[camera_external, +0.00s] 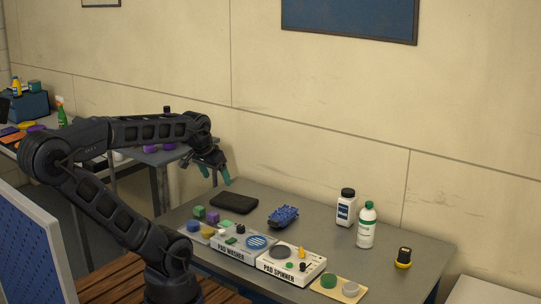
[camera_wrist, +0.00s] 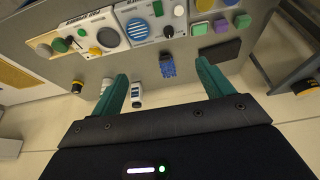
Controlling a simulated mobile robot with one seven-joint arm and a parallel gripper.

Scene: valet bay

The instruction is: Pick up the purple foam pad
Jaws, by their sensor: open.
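A small purple foam pad (camera_external: 213,217) lies at the left end of the grey table, among green, blue and yellow blocks. It also shows near the top of the wrist view (camera_wrist: 220,26), between two green blocks. My gripper (camera_external: 215,175) is open and empty, with teal fingers, in the air above the back left of the table. In the wrist view my gripper (camera_wrist: 162,71) has its fingers spread apart, and the purple pad is beyond the right fingertip.
A black flat case (camera_external: 234,202) lies behind the blocks. White bottles (camera_external: 366,226) stand farther right. More purple pieces (camera_external: 150,149) lie on the far left table.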

